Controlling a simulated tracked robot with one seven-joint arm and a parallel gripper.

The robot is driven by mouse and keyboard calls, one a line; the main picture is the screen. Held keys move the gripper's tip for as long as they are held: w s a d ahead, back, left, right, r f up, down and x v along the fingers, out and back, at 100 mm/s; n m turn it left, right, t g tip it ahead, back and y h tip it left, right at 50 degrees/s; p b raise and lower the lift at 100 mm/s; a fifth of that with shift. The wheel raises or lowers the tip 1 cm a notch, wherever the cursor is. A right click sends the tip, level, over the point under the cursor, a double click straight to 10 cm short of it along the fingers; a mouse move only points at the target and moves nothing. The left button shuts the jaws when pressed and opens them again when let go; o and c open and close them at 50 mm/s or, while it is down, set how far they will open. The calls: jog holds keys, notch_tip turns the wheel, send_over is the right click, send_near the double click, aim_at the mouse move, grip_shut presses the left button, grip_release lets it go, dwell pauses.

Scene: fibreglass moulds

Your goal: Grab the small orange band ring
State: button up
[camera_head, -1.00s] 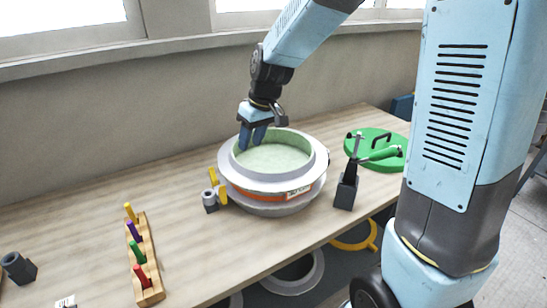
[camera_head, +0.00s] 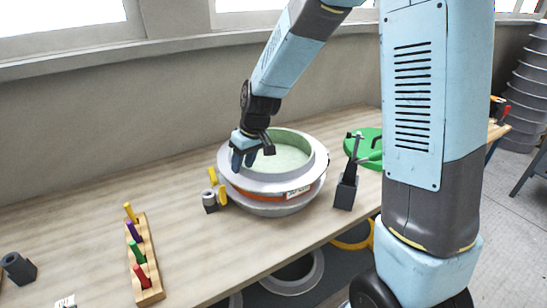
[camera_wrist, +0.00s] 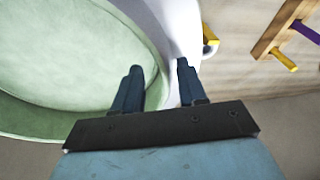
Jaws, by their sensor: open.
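An orange band (camera_head: 262,194) runs around the side of the round grey mould (camera_head: 300,186), under its upper flange, with a white label on its front. Only its front part shows; the flange and mould hide the rest. My gripper (camera_head: 243,160) is open and empty over the left rim of the mould, above the band. In the wrist view the open fingers (camera_wrist: 157,68) stand to either side of the pale rim (camera_wrist: 178,30), with the green inside (camera_wrist: 70,60) to the left. I cannot tell whether they touch the rim. The orange band does not show there.
Yellow handles and a grey cylinder (camera_head: 209,201) stand at the mould's left. A black clamp stand (camera_head: 346,190) is close at its right, with a green lid (camera_head: 368,145) behind. A wooden rack of coloured pegs (camera_head: 150,275) lies front left. The table between is clear.

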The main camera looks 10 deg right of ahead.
grip_shut()
dwell(1.4)
